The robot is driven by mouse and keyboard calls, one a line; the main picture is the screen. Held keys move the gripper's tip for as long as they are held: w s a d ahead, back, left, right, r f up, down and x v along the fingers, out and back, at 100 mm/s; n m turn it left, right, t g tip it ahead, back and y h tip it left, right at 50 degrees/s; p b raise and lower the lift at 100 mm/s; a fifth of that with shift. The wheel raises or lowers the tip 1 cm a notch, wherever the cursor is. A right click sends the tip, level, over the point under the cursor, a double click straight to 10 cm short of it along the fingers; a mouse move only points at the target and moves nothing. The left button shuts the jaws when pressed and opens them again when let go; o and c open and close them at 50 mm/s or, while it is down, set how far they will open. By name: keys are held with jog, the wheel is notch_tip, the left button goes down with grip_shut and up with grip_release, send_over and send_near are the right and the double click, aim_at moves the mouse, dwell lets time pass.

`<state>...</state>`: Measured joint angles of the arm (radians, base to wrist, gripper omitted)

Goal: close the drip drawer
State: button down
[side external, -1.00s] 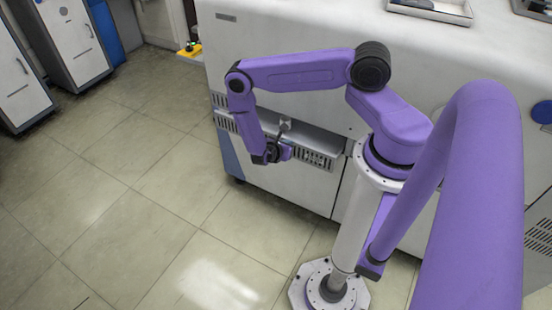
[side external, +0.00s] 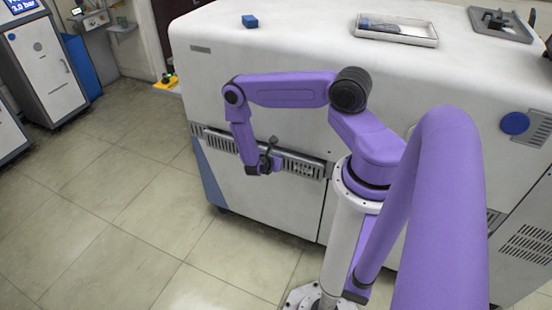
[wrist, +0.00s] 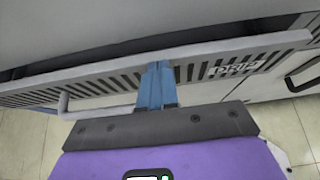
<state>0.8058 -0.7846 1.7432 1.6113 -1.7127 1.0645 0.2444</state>
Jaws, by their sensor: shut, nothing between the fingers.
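The drip drawer (side external: 305,167) is the slotted grey front low on the white machine in the side view. In the wrist view the drawer front (wrist: 110,82) runs across the picture, with a DRIP label (wrist: 237,69) on its right and a bar handle (wrist: 64,104) on its left. A narrow dark gap shows behind its top rim, so it stands slightly out from the machine. My gripper (wrist: 156,82) is shut and empty, its blue fingers at the drawer front, seemingly touching it, between handle and label. The gripper (side external: 266,163) is partly hidden by my wrist in the side view.
The white machine (side external: 262,75) carries a blue block (side external: 250,21) and a shallow tray (side external: 397,42) on top. A blue round knob (side external: 514,123) is on its front at right. The tiled floor (side external: 110,210) before the machine is clear.

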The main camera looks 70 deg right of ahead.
jog(key=a+f+v, duration=0.1)
jog(key=v, duration=1.1)
jog(key=shift+a+f, duration=0.2)
jog(key=shift+a, duration=0.1)
jog(key=c, duration=1.6)
grip_release()
jog(key=shift+a+r, duration=0.1)
jog(key=shift+a, duration=0.1)
jog(key=o, duration=0.5)
jog(key=shift+r, duration=0.15)
jog(key=w+d+r+m+y, duration=0.8)
jog(key=w+r+m+y, duration=0.15)
jog(key=m, duration=0.85)
jog(key=x, duration=1.7)
jog(key=shift+s+a+f, duration=0.1)
jog(key=shift+s+a, duration=0.15)
jog(key=shift+a, duration=0.1)
